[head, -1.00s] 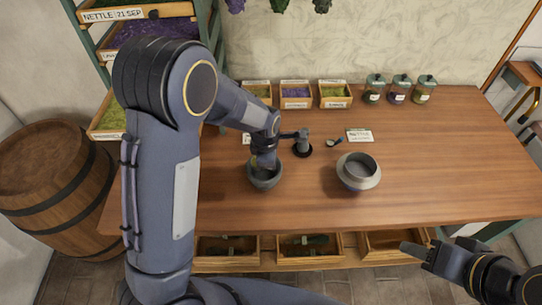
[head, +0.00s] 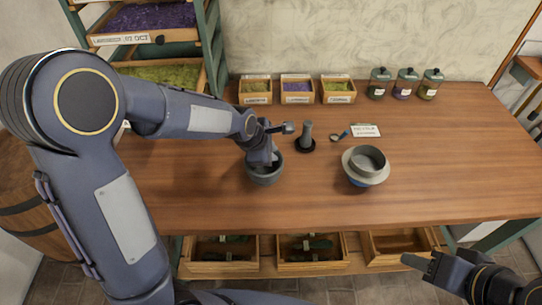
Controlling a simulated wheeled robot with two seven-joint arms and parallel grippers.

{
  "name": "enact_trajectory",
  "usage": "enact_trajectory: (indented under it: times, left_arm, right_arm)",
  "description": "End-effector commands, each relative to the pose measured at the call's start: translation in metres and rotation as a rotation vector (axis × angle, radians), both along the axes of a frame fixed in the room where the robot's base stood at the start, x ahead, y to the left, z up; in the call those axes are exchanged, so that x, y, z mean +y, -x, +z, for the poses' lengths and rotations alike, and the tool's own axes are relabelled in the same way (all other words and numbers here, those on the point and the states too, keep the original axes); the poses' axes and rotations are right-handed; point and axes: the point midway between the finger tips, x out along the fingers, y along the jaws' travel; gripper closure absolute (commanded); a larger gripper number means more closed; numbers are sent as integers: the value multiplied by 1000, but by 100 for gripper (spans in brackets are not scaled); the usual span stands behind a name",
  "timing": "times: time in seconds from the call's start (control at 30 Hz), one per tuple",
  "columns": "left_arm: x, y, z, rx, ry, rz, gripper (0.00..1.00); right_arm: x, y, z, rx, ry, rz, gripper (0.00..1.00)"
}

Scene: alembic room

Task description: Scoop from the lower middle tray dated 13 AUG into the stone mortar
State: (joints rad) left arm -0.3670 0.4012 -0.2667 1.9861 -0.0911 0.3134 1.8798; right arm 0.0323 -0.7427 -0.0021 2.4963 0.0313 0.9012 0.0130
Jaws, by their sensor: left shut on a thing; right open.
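The stone mortar (head: 265,178), a dark grey bowl, stands on the table left of centre. My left gripper (head: 264,157) is over its mouth, tilted, and shut on what looks like a scoop (head: 287,128). A short grey end of the scoop sticks out to the right; its other end is hidden by the gripper and mortar. On the left rack, a tray of green herb (head: 165,77) sits below a lavender tray (head: 145,20) marked 02 OCT. I cannot read any 13 AUG label. My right gripper (head: 425,264) is open and empty at lower right, apart from the table.
A pestle (head: 307,132) stands on a dark coaster behind the mortar. A grey wide-rimmed vessel (head: 366,165) stands to the right. Small trays (head: 297,91) and lidded jars (head: 404,84) line the back. Open drawers (head: 312,262) stick out below the front edge. The table's right side is clear.

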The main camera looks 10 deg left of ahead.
Motion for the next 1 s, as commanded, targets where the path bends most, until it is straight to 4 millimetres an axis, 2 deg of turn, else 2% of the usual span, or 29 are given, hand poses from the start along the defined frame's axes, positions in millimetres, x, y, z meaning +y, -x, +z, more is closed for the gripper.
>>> enact_trajectory:
  times: [0.03,1.0]
  left_arm:
    - [0,0,-4,-11,8,1,100]
    - [0,0,-4,-158,126,2,100]
  right_arm:
    - [0,0,-8,0,0,0,56]
    - [0,0,-86,0,0,0,56]
